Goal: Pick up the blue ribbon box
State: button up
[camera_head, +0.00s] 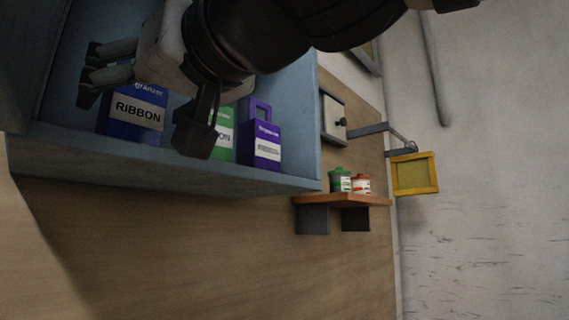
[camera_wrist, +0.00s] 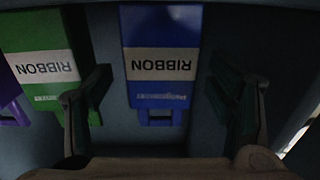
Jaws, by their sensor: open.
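The blue ribbon box (camera_head: 137,110) stands on the blue shelf (camera_head: 75,150), with a white RIBBON label. It also shows upside down in the wrist view (camera_wrist: 161,62), near the middle between my fingers. My gripper (camera_head: 143,115) is open and empty, in front of the box; in the wrist view its two fingers (camera_wrist: 165,115) are spread to either side of the box, which lies beyond them. I cannot tell if either finger touches it. In the head view my gripper covers part of the box.
A green ribbon box (camera_head: 222,140) stands right of the blue one, partly behind a finger; in the wrist view the left finger overlaps it (camera_wrist: 47,65). A purple box (camera_head: 259,147) stands farther right. A small orange shelf (camera_head: 322,201) holds green and red cans.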

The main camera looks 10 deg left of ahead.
jog(key=shift+x, duration=1.25)
jog(key=c, duration=1.3)
jog(key=shift+r, duration=0.2)
jog(key=shift+r, duration=0.55)
jog(key=shift+s+d+r, duration=0.15)
jog(key=shift+d+r, duration=0.1)
jog(key=shift+r, duration=0.35)
jog(key=shift+s+d+r, duration=0.2)
jog(key=shift+d+r, duration=0.05)
jog(key=shift+r, duration=0.35)
jog(key=v, duration=0.5)
jog(key=s+r+v, duration=0.1)
jog(key=v, duration=0.3)
jog(key=s+a+b+v, duration=0.1)
jog(key=v, duration=0.4)
jog(key=shift+s+d+r, duration=0.2)
jog(key=shift+s, duration=0.2)
